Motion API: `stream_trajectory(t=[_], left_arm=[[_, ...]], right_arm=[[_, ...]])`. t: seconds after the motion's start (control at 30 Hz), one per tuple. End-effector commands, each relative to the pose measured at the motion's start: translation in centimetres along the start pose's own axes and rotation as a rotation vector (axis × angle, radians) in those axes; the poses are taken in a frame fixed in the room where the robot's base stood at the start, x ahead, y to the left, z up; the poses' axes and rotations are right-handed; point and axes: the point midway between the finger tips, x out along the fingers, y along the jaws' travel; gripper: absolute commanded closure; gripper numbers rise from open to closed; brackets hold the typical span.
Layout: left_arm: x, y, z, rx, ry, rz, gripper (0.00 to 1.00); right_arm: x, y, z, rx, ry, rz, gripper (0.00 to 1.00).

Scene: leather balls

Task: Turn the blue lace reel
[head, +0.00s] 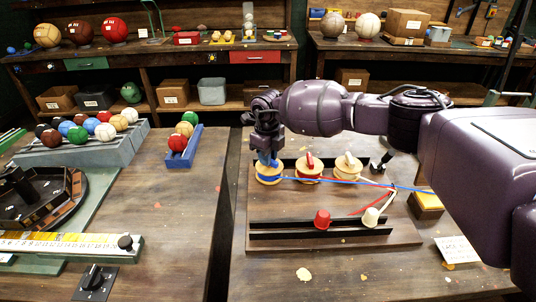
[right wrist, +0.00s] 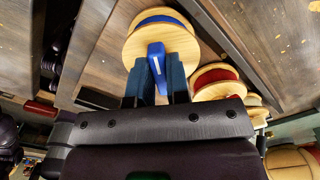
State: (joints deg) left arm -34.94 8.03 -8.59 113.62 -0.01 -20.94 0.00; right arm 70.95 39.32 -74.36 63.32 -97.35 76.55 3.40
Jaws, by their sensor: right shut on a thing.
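The blue lace reel (head: 268,178) is a pale wooden spool with a blue band, standing at the back left of the wooden board on the right table. In the right wrist view its round wooden flange (right wrist: 180,38) fills the top middle. My right gripper (head: 267,157) is above the reel, pointing down. Its dark fingers are shut on the reel's blue handle (right wrist: 157,62). A blue lace (head: 350,182) runs from near the reel to the right. My left gripper does not show.
A red reel (head: 308,178) and a white reel (head: 348,176) stand to the right of the blue one. The table's front is mostly clear.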

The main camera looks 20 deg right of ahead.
Motion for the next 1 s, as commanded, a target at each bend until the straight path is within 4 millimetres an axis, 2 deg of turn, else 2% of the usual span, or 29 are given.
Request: stream_trajectory(t=[0.3, 0.77, 0.8, 0.93, 1.0], left_arm=[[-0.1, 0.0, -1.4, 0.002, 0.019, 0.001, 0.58], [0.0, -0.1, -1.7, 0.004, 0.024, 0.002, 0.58], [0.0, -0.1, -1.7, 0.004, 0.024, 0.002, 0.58], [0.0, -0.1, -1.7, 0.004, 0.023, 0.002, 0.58], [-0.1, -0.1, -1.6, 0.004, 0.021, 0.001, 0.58]], right_arm=[[-0.2, -0.1, 0.1, 0.091, -0.002, -0.001, 1.00], [-0.2, -0.1, 0.1, 0.101, -0.002, -0.001, 1.00], [-0.2, -0.1, 0.1, 0.101, -0.002, -0.001, 0.80], [-0.2, -0.1, 0.1, 0.101, -0.003, -0.001, 0.60], [-0.2, -0.2, 0.1, 0.102, -0.003, -0.002, 0.58]])
